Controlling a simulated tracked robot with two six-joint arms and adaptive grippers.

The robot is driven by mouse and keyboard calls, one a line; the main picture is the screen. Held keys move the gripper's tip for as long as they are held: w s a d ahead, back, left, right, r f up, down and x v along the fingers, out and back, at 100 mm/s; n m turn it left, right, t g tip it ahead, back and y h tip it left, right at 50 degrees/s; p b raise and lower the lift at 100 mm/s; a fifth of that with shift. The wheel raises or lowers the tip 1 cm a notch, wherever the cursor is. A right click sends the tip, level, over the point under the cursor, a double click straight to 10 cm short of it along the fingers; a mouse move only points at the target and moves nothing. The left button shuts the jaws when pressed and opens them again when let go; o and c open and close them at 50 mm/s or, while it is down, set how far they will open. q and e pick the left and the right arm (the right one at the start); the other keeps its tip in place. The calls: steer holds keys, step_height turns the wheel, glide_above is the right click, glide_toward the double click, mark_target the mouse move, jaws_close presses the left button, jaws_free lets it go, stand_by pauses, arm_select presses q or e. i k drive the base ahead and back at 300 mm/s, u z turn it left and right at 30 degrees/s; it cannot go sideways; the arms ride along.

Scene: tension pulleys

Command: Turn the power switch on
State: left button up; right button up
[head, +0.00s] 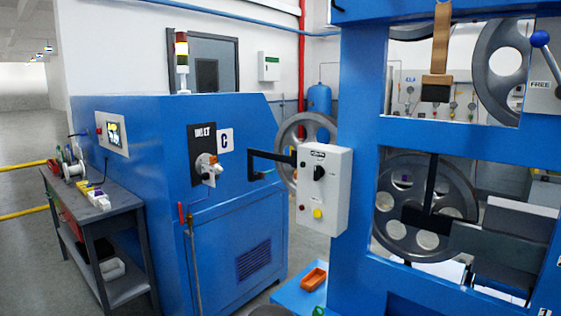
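A light grey control box (323,190) hangs on a black bracket arm between the blue cabinet and the blue machine frame. On its face, below a small dark label, is a black rotary switch knob (319,173), which looks like the power switch. The label is too small to read for certain, and I cannot tell which position the knob is in. A yellow round button (317,213) sits lower on the face, and a small red part (301,208) shows at its lower left. Neither of my grippers shows in the head view.
The blue cabinet (225,215) carries an inlet panel (202,155) with a valve. A grey cart (95,212) with tools stands left. The blue frame (361,130) with large grey wheels fills the right. Open floor lies far left.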

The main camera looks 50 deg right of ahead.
mark_target(319, 172)
steer(key=z, duration=0.4)
steer(key=i, duration=1.15)
steer(key=z, duration=0.8)
steer(key=k, duration=0.7)
steer(key=z, duration=0.25)
steer(key=i, duration=0.8)
steer(key=u, duration=0.1)
